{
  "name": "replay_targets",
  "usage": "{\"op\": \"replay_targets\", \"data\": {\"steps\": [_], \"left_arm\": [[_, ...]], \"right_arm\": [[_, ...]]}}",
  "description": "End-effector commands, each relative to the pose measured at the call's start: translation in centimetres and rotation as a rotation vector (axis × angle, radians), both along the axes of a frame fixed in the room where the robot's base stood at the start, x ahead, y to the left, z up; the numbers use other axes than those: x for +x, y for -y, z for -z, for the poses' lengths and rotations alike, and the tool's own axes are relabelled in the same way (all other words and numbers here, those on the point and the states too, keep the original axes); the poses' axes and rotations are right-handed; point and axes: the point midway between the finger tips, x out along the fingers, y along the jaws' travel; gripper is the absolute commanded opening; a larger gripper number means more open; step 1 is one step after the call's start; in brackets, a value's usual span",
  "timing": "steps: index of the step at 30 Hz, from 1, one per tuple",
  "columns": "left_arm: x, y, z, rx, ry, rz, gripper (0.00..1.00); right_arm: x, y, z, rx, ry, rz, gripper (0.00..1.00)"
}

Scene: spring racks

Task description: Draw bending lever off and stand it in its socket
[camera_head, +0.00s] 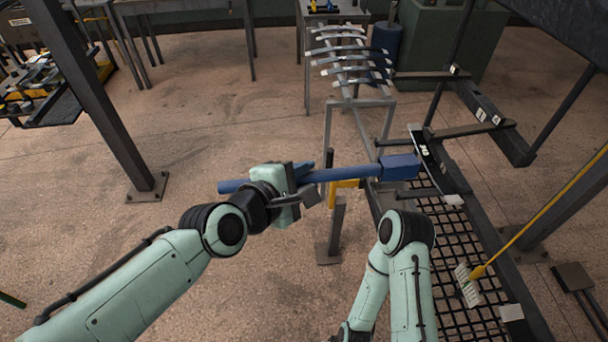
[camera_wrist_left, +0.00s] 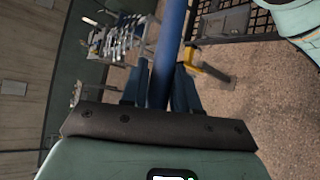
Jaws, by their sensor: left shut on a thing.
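The bending lever (camera_head: 345,174) is a long blue bar, lying nearly level, with a thicker blue block (camera_head: 400,167) at its right end. My left gripper (camera_head: 290,182) is shut around the bar towards its left part. In the left wrist view the bar (camera_wrist_left: 170,50) runs away between the two gripper fingers (camera_wrist_left: 160,88). A yellow bracket (camera_head: 345,186) shows just below the bar, by a short dark post (camera_head: 337,225). I cannot tell whether the bar touches the bracket, nor which part is the socket. My right gripper is out of view; only my right arm shows.
A metal rack with curved spring leaves (camera_head: 350,60) stands beyond the lever. A black grid platform (camera_head: 455,235) lies to the right, with a yellow-handled brush (camera_head: 468,285) there. A steel post (camera_head: 105,110) stands at left.

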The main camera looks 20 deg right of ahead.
Motion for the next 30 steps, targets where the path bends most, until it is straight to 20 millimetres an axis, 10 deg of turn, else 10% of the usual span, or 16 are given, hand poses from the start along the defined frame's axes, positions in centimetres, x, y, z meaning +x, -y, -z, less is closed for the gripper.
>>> {"op": "replay_targets", "data": {"steps": [30], "left_arm": [[0.9,-3.3,0.1,-0.006,0.004,-0.002,0.0]], "right_arm": [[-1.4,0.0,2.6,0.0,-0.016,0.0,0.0]]}}
